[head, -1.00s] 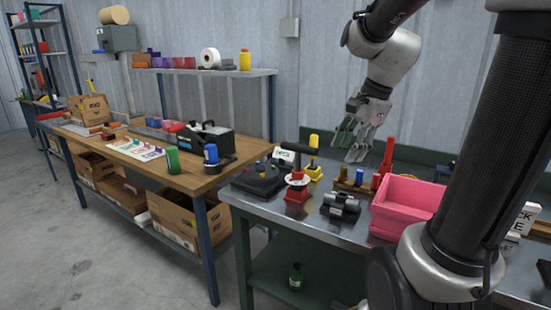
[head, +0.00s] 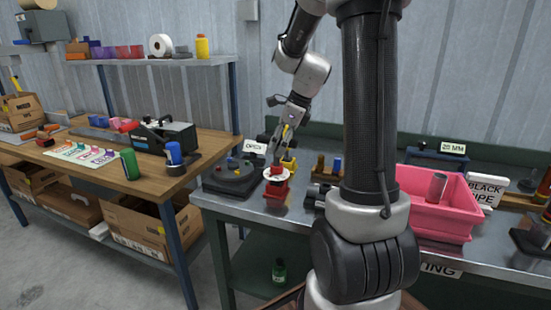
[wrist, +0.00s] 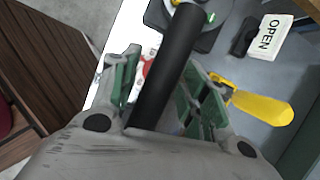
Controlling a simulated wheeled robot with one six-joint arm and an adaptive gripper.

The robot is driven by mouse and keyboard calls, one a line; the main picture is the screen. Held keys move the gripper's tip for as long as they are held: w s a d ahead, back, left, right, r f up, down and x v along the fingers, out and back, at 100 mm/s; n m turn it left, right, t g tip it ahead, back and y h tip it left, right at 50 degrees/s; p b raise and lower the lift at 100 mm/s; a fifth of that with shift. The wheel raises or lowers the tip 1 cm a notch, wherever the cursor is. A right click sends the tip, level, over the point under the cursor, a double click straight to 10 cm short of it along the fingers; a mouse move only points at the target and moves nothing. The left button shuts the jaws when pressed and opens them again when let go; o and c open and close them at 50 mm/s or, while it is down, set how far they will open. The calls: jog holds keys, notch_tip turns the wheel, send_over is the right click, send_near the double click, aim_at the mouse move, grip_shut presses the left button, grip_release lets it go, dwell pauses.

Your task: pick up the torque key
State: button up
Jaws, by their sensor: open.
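The torque key appears to be the black-handled tool with a white disc (head: 277,173) on a red base (head: 276,191), at the left of the metal bench. In the wrist view its black handle (wrist: 170,65) runs lengthwise between my fingers. My gripper (head: 281,146) is lowered over the tool, and its green-padded fingers (wrist: 165,78) are open on either side of the handle. Contact cannot be made out.
A pink bin (head: 435,225) stands to the right.

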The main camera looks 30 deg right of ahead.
jog(key=shift+x, duration=1.05)
jog(key=shift+c, duration=0.2)
grip_shut()
